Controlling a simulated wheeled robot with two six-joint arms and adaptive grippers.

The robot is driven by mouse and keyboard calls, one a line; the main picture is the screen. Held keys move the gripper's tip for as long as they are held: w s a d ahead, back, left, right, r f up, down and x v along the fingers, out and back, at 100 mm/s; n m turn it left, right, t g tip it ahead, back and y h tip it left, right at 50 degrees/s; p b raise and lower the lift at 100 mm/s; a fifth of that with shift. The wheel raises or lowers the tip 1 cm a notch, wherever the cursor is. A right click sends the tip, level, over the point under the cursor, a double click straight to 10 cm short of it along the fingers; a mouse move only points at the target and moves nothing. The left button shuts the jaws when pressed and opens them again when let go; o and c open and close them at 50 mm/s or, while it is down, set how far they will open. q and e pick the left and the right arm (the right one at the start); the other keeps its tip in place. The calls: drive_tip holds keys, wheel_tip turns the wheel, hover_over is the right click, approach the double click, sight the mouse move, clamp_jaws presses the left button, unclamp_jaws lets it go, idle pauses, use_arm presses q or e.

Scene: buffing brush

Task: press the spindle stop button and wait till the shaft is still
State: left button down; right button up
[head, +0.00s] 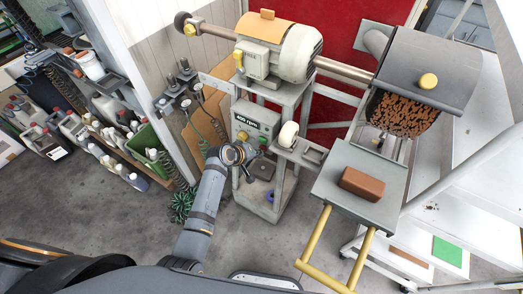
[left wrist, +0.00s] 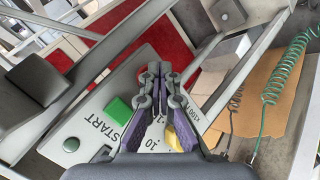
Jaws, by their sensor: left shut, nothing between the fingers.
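The grey spindle motor (head: 297,53) sits on a stand, with its steel shaft (head: 343,71) running right to the brown brush wheel (head: 404,113) under a grey hood. The control box (head: 246,124) on the stand has a lit readout that seems to say 400 rpm. My left gripper (head: 241,155) is at the front of this box. In the left wrist view it is shut and empty (left wrist: 160,72), over the panel beside a square green button (left wrist: 117,109) and the word START. My right gripper is not in view.
A grey tray (head: 330,196) with a brown block (head: 362,184) and yellow handles (head: 324,275) stands right of the box. A green bin (head: 147,142) and several bottles line the shelf at left. Coiled hoses hang by the wall. The floor in front is clear.

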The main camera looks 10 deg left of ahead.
use_arm(q)
drive_tip(key=shift+s+a+p, duration=0.3)
drive_tip(key=shift+s+p, duration=0.35)
drive_tip(key=shift+s, duration=0.1)
drive_tip(key=s+p, duration=0.1)
drive_tip(key=s+a+p, duration=0.1)
drive_tip(key=s, duration=0.1)
drive_tip(key=s+p, duration=0.1)
drive_tip(key=shift+s+a, duration=0.3)
drive_tip(key=shift+a, duration=0.1)
